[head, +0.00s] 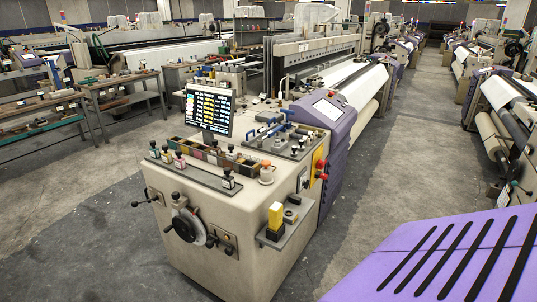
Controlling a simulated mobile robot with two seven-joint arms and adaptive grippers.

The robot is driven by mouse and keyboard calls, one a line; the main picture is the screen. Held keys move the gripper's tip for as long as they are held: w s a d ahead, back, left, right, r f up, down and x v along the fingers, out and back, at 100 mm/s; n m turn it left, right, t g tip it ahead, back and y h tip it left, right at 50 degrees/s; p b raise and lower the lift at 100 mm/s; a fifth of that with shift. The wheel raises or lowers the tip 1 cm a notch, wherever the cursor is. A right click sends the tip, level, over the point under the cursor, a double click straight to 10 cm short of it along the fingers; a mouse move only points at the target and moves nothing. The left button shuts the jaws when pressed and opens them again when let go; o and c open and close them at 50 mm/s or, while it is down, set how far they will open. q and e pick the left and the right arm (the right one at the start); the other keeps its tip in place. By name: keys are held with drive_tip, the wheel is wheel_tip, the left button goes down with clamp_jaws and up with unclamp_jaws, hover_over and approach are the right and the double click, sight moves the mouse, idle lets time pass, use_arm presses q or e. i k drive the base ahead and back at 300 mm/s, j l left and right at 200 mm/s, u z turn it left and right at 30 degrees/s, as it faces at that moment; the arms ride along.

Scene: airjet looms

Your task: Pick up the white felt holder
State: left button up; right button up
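I cannot pick out a white felt holder with certainty in the head view. Small dark-capped bottles with pale labels, one of them a bottle (228,179) at the right end, stand on the front ledge of the beige loom console (215,255). Small items, too small to tell apart, lie on the workbench (120,79) at the left. Neither of my grippers is in view.
The console carries a screen (209,108), a row of coloured bins (215,156), a protruding handwheel (187,228) and a yellow block (276,215) on a side shelf. A purple slotted panel (400,240) fills the lower right. Grey floor (75,215) is clear at left.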

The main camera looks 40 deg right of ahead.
sight(230, 156)
drive_tip(key=i+z, duration=0.15)
drive_tip(key=z, duration=1.9)
drive_tip(key=i+j+z, duration=0.1)
drive_tip(key=j+z, duration=0.25)
drive_tip(key=j, duration=0.15)
drive_tip(key=j+z, duration=0.5)
drive_tip(key=j, duration=0.45)
drive_tip(key=j+z, duration=0.15)
drive_tip(key=j, duration=0.45)
drive_tip(key=k, duration=0.05)
